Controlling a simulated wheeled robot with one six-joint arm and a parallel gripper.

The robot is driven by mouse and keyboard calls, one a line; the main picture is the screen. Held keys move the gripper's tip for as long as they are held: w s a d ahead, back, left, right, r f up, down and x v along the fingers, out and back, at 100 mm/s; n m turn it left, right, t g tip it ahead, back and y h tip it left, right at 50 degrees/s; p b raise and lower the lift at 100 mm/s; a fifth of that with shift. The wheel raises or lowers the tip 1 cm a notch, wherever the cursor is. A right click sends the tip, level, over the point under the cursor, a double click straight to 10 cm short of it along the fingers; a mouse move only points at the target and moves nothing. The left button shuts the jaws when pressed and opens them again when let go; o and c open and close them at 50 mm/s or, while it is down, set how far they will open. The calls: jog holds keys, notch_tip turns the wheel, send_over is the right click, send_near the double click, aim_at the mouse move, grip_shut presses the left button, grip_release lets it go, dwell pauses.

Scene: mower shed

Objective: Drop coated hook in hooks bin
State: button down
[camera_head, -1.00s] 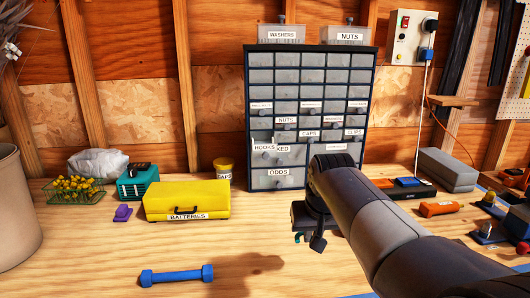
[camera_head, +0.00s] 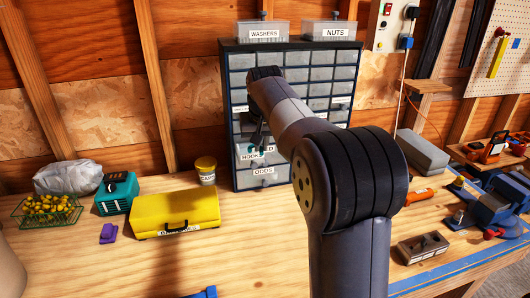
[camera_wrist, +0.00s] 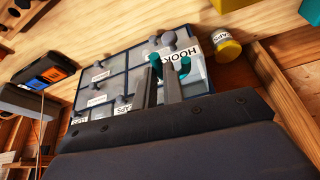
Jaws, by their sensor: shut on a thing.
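The teal coated hook (camera_wrist: 156,61) is between the fingertips of my gripper (camera_wrist: 162,72) in the wrist view. The gripper is shut on it, in front of the drawer cabinet (camera_head: 228,100). The hooks bin, a grey drawer labelled HOOKS (camera_wrist: 186,52), is right behind the fingertips in the wrist view. In the head view its label (camera_head: 249,155) shows partly, just below my gripper (camera_head: 257,138). I cannot tell whether the hook is over the bin's opening or in front of its face. My arm hides the cabinet's right lower part.
A yellow BATTERIES case (camera_head: 175,212), yellow tub (camera_head: 206,170), teal box (camera_head: 117,190) and purple item (camera_head: 108,233) stand left of the cabinet. Clear WASHERS (camera_head: 262,32) and NUTS (camera_head: 328,30) bins sit on top. The bench front is mostly clear.

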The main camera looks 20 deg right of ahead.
jog(key=shift+w+a+r, duration=0.2)
jog(key=shift+w+r, duration=0.3)
jog(key=shift+w, duration=0.3)
jog(key=shift+p, duration=0.45)
jog(key=shift+w+p, duration=0.45)
jog(key=shift+p, duration=0.1)
jog(key=shift+w+f+p, duration=0.25)
jog(key=shift+w+p, duration=0.2)
jog(key=shift+w, duration=0.4)
jog(key=shift+w+f+p, duration=0.25)
jog(key=shift+w+p, duration=0.2)
jog(key=shift+w, duration=0.4)
jog(key=shift+w+f, duration=0.25)
jog(key=shift+w, duration=0.4)
jog(key=shift+w+f, duration=0.2)
jog(key=shift+w, duration=0.4)
jog(key=shift+f+b, duration=0.55)
jog(key=shift+f, duration=0.45)
